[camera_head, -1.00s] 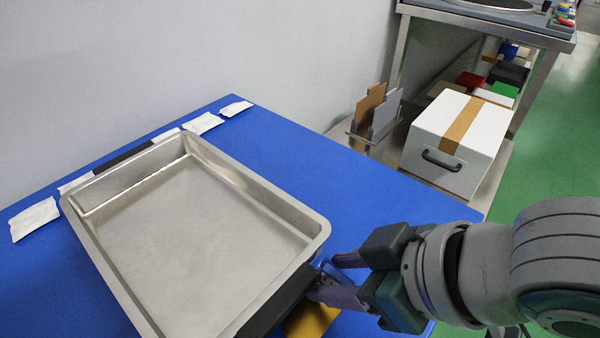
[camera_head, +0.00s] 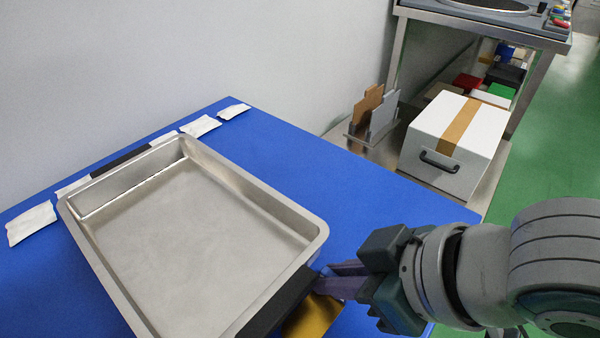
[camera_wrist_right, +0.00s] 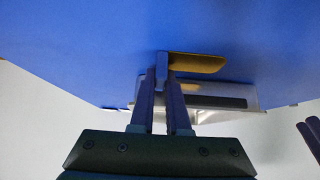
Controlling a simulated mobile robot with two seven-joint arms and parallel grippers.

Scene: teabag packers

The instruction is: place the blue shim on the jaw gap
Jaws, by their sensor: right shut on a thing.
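My right gripper (camera_head: 322,279) is at the tray's near right corner, beside its black handle. In the right wrist view its two fingers (camera_wrist_right: 162,84) are shut on a small upright blue piece, which I take to be the blue shim (camera_wrist_right: 162,66). In the head view the fingers hide most of the shim. A gold piece (camera_head: 313,318) lies below the fingers, and it also shows beside the shim in the right wrist view (camera_wrist_right: 198,63). I cannot make out a jaw gap. Dark fingers, apparently my left gripper (camera_wrist_right: 310,136), show at the wrist view's right edge.
A metal tray (camera_head: 262,190) fills much of the blue table (camera_head: 370,190). Several white packets (camera_head: 200,125) lie along the wall side. A white box (camera_head: 455,142) and a rack of boards (camera_head: 372,112) stand beyond the table. The table's far right part is clear.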

